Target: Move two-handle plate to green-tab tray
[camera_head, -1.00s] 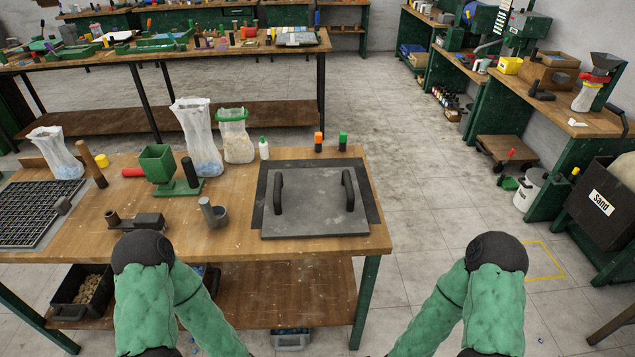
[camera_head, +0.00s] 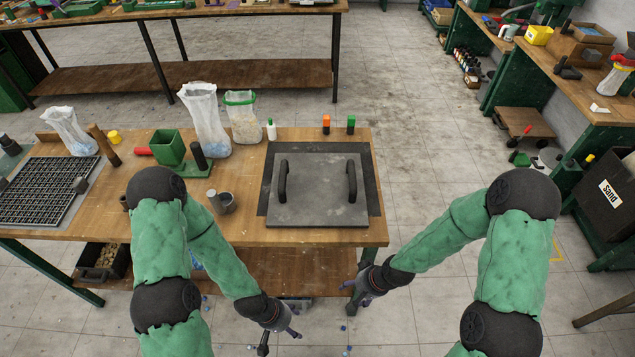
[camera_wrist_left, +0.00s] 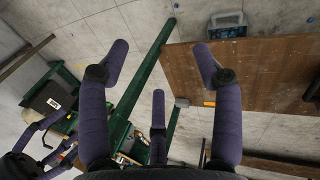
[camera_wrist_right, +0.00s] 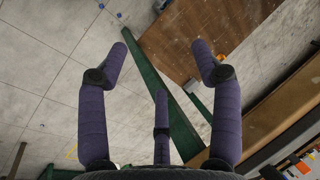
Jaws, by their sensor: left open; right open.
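The two-handle plate (camera_head: 318,205) is a flat grey square with two dark upright handles. It lies on a dark mat (camera_head: 374,190) at the right end of the wooden workbench in the head view. My left gripper (camera_head: 289,330) is open and empty, low in front of the bench's front edge; its spread purple fingers show in the left wrist view (camera_wrist_left: 160,70). My right gripper (camera_head: 362,294) is open and empty, beside the bench's front right leg; its fingers also show in the right wrist view (camera_wrist_right: 160,70). Neither touches the plate. I cannot make out a green-tab tray.
On the bench stand a green hopper (camera_head: 168,147), plastic bags (camera_head: 204,118), a white bottle (camera_head: 271,130), an orange-capped bottle (camera_head: 326,125), a green-capped bottle (camera_head: 350,126) and a black grid (camera_head: 40,190). Another bench (camera_head: 250,75) stands behind.

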